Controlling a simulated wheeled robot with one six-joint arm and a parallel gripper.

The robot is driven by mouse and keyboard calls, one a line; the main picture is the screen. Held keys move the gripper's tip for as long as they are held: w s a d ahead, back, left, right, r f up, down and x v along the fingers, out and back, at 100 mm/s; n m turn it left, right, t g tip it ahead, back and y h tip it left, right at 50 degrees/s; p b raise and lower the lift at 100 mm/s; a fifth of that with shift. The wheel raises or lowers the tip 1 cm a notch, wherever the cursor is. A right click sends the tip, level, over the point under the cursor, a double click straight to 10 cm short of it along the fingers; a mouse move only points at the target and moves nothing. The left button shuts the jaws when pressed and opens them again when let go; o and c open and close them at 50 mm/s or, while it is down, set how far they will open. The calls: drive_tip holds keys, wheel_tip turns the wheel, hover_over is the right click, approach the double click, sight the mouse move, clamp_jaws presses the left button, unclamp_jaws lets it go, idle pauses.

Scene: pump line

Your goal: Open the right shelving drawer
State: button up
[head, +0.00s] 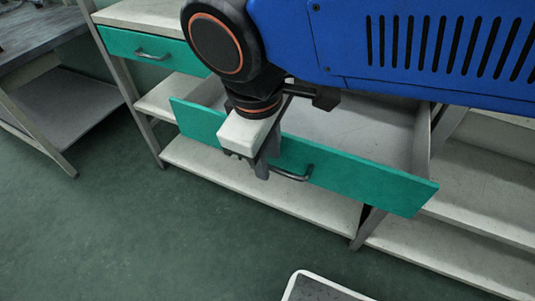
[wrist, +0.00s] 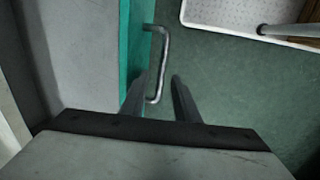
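The right shelving drawer (head: 350,176) has a teal front and stands well out from the shelving, with its grey inside showing in the head view. Its metal handle (head: 296,175) is on the front face, and it also shows in the wrist view (wrist: 163,50). My gripper (head: 262,172) is at the left part of the drawer front, by the handle's left end. In the wrist view my fingers (wrist: 157,88) are apart, with the near end of the handle between them. A gap shows beside the handle, and I cannot tell whether either finger touches it.
A second teal drawer (head: 145,48) to the left is shut. White lower shelves (head: 260,190) run beneath both. A grey table (head: 40,45) stands at far left. A white-rimmed tray (wrist: 220,22), possibly part of my base, shows in the wrist view.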

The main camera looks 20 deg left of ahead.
drive_tip(key=s+r, duration=0.3)
drive_tip(key=r, duration=1.4)
drive_tip(key=shift+s, duration=0.1)
